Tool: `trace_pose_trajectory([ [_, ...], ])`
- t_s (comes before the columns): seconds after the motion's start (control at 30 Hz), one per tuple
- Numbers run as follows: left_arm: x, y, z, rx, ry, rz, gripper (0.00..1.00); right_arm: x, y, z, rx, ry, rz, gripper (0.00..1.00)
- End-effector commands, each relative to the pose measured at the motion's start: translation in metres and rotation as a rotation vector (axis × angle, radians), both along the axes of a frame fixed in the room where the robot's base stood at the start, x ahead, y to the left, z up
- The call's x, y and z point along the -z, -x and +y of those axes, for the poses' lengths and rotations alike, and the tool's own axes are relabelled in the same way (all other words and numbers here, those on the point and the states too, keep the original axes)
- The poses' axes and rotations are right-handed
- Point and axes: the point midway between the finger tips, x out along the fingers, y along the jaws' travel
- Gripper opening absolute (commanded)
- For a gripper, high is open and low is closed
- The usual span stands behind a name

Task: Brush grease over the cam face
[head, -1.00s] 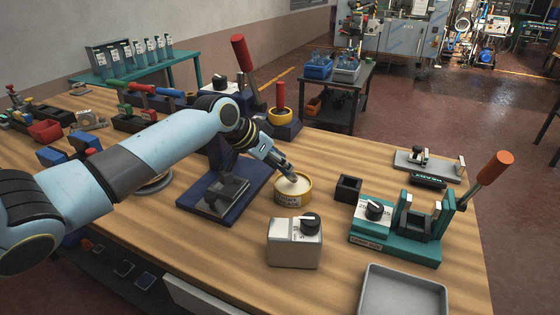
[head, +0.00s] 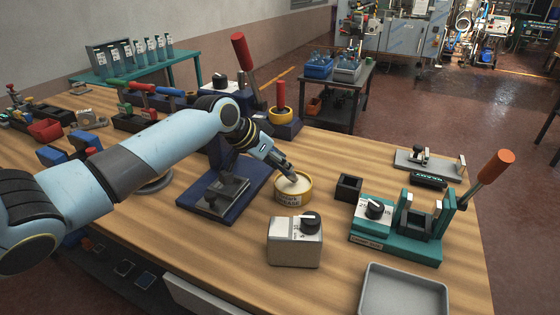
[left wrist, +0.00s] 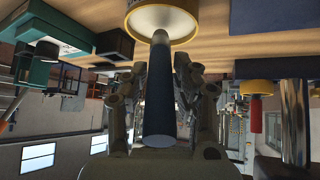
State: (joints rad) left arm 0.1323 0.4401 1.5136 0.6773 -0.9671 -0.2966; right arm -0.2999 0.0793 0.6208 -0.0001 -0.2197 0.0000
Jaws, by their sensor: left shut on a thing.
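My left gripper (head: 284,169) is shut on a brush and reaches down to the mouth of a round yellow tin (head: 291,197) labelled grease. In the left wrist view the brush's dark blue handle (left wrist: 172,100) lies between the fingers. Its pale end points into the tin (left wrist: 138,22), over the whitish inside; whether the bristles touch the grease is hidden. A navy base (head: 254,184) with a grey metal block stands left of the tin. I cannot tell which part bears the cam face. My right gripper is out of view.
A grey box with a black knob (head: 294,246) stands in front of the tin. A small black open box (head: 348,188) is to its right. A grey tray (head: 403,296) lies at the front. A red-handled press (head: 243,58) stands behind my arm. Bare wood (head: 350,145) lies behind the black box.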

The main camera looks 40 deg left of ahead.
Motion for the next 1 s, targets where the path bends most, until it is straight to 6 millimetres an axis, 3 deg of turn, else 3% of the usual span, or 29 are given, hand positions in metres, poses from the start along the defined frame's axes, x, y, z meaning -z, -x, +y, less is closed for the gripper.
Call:
trace_pose_trajectory([
  [1.0, 0.0088, -0.0001, -0.0001, 0.0, 0.0, 0.0, 0.0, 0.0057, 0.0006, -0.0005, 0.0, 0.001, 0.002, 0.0],
])
